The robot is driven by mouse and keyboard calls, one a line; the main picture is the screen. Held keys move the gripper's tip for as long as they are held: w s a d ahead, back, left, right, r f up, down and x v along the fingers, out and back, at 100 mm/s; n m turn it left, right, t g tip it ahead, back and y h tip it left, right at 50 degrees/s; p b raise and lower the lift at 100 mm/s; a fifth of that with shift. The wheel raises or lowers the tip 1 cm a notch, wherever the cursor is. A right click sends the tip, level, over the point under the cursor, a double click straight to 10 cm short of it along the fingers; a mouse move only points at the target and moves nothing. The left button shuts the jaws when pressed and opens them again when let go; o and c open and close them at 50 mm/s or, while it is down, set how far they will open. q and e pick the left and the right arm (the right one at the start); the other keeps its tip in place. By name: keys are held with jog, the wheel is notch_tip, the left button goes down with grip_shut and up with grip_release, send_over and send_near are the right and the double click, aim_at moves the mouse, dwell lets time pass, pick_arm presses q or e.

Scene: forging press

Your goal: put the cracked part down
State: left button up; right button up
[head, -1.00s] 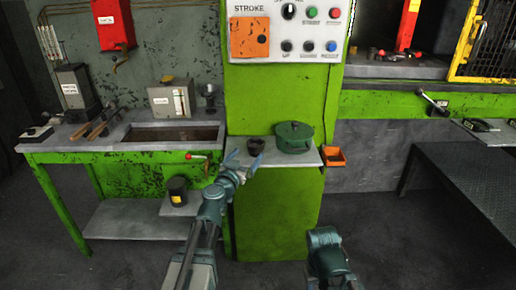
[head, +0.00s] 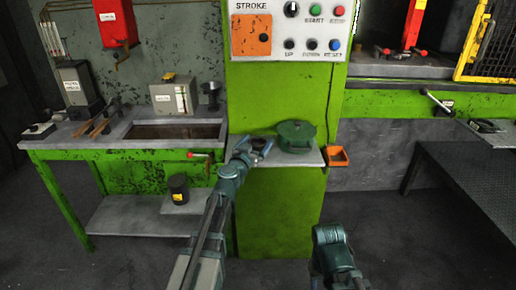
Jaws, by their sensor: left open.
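A small dark cup-like piece (head: 259,144) stands on the grey shelf (head: 306,160) on the front of the green press column. I cannot tell from here whether it is cracked. My left gripper (head: 259,151) is open, with its fingers at the dark piece. They partly hide it, and I cannot tell whether they touch it. A green lidded pot (head: 296,136) stands on the same shelf, just right of the piece. Part of my right arm shows at the bottom, but its gripper is not in view.
An orange bin (head: 337,157) hangs at the shelf's right end. On the left is a green bench (head: 60,155) with a sunken trough (head: 180,131), tongs and boxes. A red-knobbed lever (head: 196,155) sticks out at its front. A dark canister (head: 178,189) stands below.

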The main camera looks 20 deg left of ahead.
pick_arm(q)
grip_shut()
dwell(0.3)
jog(key=shift+r, duration=0.25)
pick_arm(e)
jog(key=shift+r, duration=0.2)
